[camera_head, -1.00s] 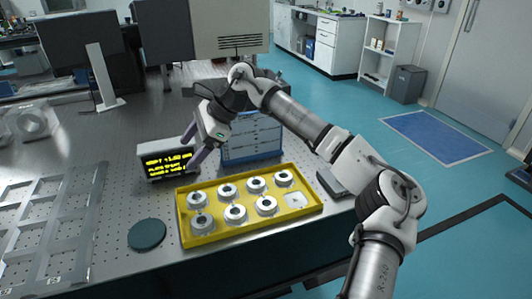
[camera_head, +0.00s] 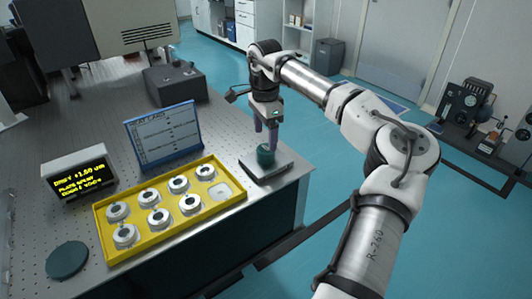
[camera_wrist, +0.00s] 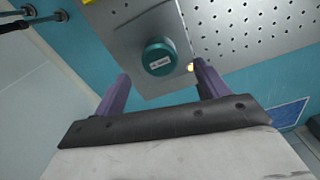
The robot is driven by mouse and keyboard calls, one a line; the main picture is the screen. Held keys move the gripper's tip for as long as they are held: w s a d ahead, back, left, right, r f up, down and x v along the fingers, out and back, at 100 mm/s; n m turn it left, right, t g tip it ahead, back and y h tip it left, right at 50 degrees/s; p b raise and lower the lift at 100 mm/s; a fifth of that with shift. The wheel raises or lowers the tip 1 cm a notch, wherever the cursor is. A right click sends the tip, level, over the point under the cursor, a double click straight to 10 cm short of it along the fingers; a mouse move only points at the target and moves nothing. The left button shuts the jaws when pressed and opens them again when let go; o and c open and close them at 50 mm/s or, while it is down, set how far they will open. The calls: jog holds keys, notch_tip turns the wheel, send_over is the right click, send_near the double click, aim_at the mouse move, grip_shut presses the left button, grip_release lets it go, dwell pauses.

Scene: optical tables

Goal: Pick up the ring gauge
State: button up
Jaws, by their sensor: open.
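Several silver ring-shaped pieces (camera_head: 157,212) with dark centres sit in two rows in the yellow tray (camera_head: 172,236). One place at the tray's right end shows a pale empty square. A teal cylinder (camera_head: 266,158) with a white label stands on a grey plate device (camera_head: 284,167) right of the tray. It also shows from above in the wrist view (camera_wrist: 159,57); I cannot tell whether it is a ring gauge. My gripper (camera_head: 266,140) points down at the teal cylinder, its fingers open. In the wrist view its purple fingers (camera_wrist: 161,75) are apart, one toward each side of the cylinder.
A black display with yellow text (camera_head: 80,180) and a blue-framed card (camera_head: 163,138) stand behind the tray. A dark green disc (camera_head: 67,260) lies at the front left. The plate device is near the table's right edge, with open floor beyond.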

aim_at(266, 148)
jog(key=shift+d+f+p, duration=0.15)
jog(key=shift+f+p, duration=0.5)
jog(key=shift+f, duration=2.5)
jog(key=c, duration=1.3)
jog(key=shift+r, duration=0.15)
